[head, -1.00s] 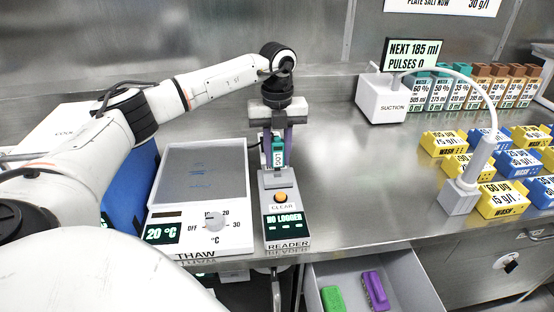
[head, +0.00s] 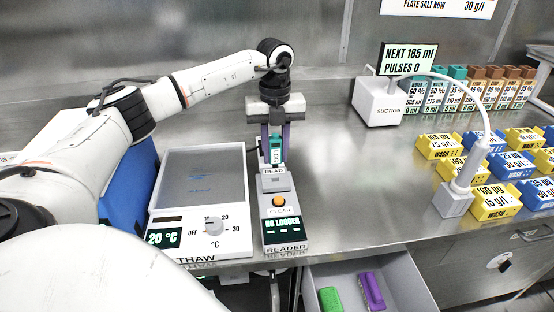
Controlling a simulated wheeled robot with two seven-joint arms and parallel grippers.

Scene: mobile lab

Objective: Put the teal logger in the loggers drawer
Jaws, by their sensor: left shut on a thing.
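The teal logger (head: 276,148) is upright between the fingers of my left gripper (head: 274,150), just above the back end of the reader (head: 286,240). The gripper points down and is shut on it. The reader's screen appears to say "NO LOGGER". An open drawer (head: 415,277) below the counter's front edge holds a green logger (head: 331,299) and a purple logger (head: 372,291); no label on it shows. My right gripper is not in view.
A thaw plate (head: 203,178) stands left of the reader. A suction unit (head: 379,103) with a hose and a holder (head: 455,199) stands to the right. Yellow and blue wash blocks (head: 495,202) fill the far right. The counter (head: 345,190) between is clear.

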